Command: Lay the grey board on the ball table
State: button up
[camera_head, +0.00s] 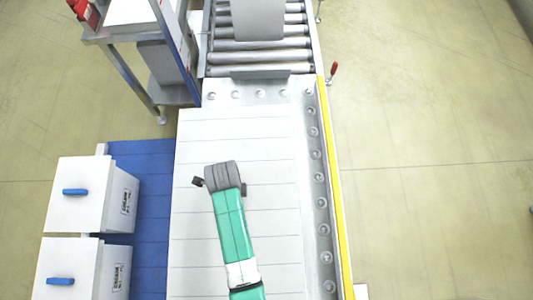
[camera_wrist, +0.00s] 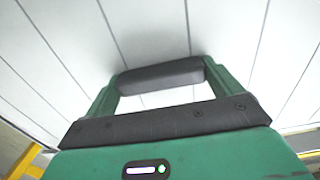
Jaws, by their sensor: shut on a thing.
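The grey board (camera_head: 150,0) is not clearly separable by colour; the broad pale panel with thin parallel lines (camera_head: 240,135) is the only board-like thing at my gripper, and I take it as the grey board. It lies over most of the ball table (camera_head: 316,131), whose balls show along the right and back edges. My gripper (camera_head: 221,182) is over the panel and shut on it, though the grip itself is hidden. In the wrist view the panel (camera_wrist: 90,40) fills the background behind my gripper (camera_wrist: 160,75). I cannot tell whether the panel rests fully flat.
A roller conveyor (camera_head: 262,56) adjoins the table's back, with a grey item (camera_head: 258,18) on it. A yellow edge (camera_head: 335,190) runs along the right. Two white boxes (camera_head: 85,195) with blue handles stand on a blue surface (camera_head: 150,180) at left. A metal stand (camera_head: 125,65) is at the back left.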

aim_at(264, 170)
jog(key=w+d+b, duration=0.1)
jog(key=w+d, duration=0.2)
jog(key=w+d+b, duration=0.1)
jog(key=w+d, duration=0.1)
jog(key=d, duration=0.1)
jog(key=w+d+f, duration=0.1)
jog(key=w+d, duration=0.2)
jog(key=shift+w+d+f+b, duration=0.1)
jog(key=shift+w+d+b, duration=0.1)
jog(key=shift+w+b, duration=0.2)
notch_tip(264, 170, down, 4)
jog(key=shift+s+r+b, duration=0.15)
jog(key=shift+b, duration=0.75)
jog(key=shift+r, duration=0.1)
jog(key=o, duration=0.9)
jog(key=shift+o, duration=0.2)
notch_tip(264, 170, up, 12)
jog(key=p, duration=0.4)
jog(key=shift+p, duration=0.3)
